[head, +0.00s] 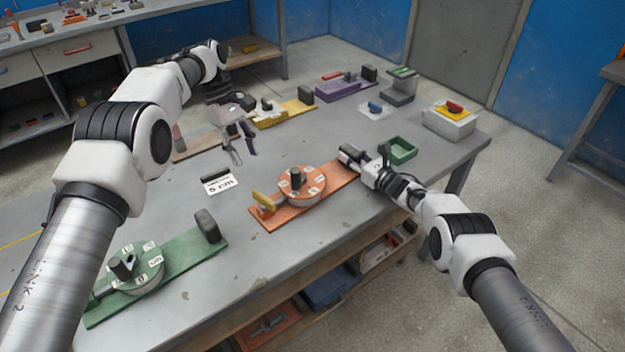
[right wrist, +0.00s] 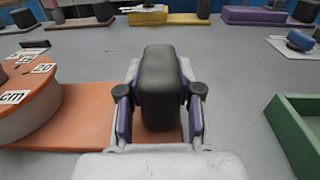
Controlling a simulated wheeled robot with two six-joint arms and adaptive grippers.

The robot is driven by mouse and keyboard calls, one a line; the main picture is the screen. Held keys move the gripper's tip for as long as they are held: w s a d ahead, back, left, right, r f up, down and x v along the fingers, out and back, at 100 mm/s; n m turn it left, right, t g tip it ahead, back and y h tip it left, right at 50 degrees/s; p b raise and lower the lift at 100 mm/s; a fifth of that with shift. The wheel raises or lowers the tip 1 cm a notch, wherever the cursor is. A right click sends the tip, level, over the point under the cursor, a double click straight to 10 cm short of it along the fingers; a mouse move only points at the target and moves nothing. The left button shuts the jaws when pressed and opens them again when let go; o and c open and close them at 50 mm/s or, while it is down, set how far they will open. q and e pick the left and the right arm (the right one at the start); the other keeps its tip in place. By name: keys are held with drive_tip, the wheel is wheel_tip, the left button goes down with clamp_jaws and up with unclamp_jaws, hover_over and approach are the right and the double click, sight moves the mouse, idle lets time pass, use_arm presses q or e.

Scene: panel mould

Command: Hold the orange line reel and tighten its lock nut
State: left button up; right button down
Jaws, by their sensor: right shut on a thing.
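The orange line reel (head: 312,190) sits on an orange base board (head: 270,219) on the table. A dark upright knob (head: 296,177), seemingly the lock nut, stands on the reel's top. A yellow piece (head: 263,201) stands at the board's left end. My right gripper (head: 354,160) is shut on the black block (right wrist: 160,85) at the board's right end; the right wrist view shows a finger on each side of it. My left gripper (head: 243,152) is open and empty behind and left of the reel, apart from it. Part of the reel (right wrist: 25,95) shows at left in the right wrist view.
A "5 cm" card (head: 219,183) lies left of the orange reel. A green reel (head: 138,270) is at front left. Yellow (head: 284,116) and purple (head: 343,90) boards lie behind. A green tray (head: 400,151) and a button box (head: 450,121) are at right.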

drive_tip(key=c, duration=0.7)
unclamp_jaws()
